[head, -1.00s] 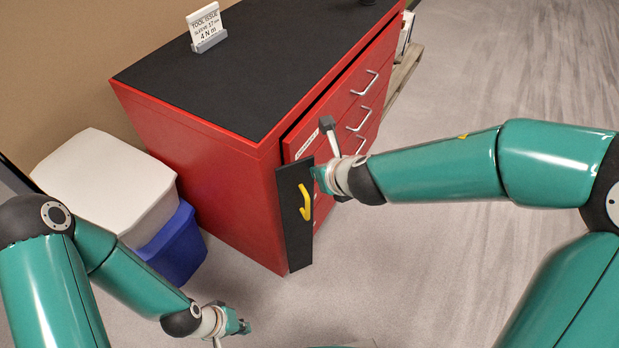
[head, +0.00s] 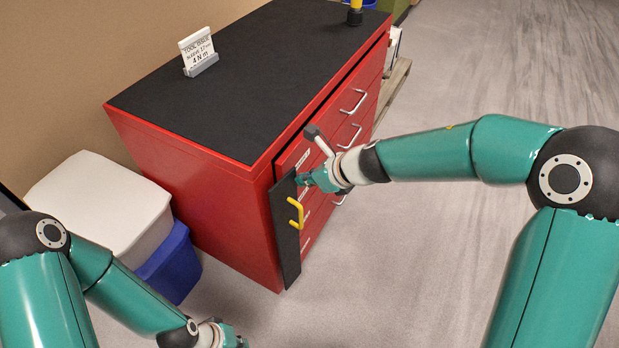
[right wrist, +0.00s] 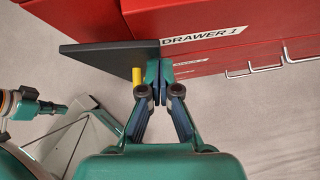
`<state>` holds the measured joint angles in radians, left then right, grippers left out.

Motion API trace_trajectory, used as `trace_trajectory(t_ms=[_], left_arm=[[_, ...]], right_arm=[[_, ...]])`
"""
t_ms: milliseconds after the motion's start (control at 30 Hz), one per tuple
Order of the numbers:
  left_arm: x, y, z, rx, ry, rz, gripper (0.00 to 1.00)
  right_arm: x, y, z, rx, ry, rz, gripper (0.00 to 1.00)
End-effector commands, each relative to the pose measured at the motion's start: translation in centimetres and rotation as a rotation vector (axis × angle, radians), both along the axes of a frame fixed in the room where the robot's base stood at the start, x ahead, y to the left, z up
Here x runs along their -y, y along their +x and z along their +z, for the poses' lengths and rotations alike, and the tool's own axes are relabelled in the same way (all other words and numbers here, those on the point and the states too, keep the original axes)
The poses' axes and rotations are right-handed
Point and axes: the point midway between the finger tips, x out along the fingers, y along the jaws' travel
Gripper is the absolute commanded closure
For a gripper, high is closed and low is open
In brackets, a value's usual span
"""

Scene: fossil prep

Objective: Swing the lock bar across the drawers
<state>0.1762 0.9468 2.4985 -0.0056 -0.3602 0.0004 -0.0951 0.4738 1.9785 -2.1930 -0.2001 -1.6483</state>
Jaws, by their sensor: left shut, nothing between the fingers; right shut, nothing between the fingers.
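The lock bar (head: 284,240) is a tall black panel with a yellow handle (head: 297,212), upright at the left front edge of the red cabinet. It stands at a shallow angle to the drawer fronts (head: 335,150). It also shows in the right wrist view (right wrist: 105,47), beside the "DRAWER 1" label (right wrist: 205,39). My right gripper (head: 303,180) is shut and empty, its fingertips at the bar's upper free edge; whether they touch is unclear. In the right wrist view the fingertips (right wrist: 160,72) are beside the handle. My left gripper (head: 236,342) is shut and empty, low at the bottom edge, partly cut off.
The red cabinet (head: 190,160) has a black top carrying a small sign (head: 198,52) and a yellow-and-black item (head: 355,12). A white-lidded blue bin (head: 170,265) stands to its left. A grey hammer-like shape (head: 318,138) shows near the top drawer. The floor at right is clear.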

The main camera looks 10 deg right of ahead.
Motion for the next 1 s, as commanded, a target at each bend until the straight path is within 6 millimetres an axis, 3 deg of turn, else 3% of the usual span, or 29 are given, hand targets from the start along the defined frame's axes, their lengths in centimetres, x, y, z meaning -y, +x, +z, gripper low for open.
trace_trajectory(t_ms=[300, 1000], left_arm=[[0.0, 0.0, 1.2, 0.0, 0.0, 0.001, 1.0], [0.0, 0.0, 1.3, 0.0, 0.0, 0.0, 1.0]], right_arm=[[-0.7, 1.1, 0.1, 0.001, 0.0, 0.056, 1.0], [-1.0, 1.6, 0.2, 0.007, 0.0, 0.054, 1.0]])
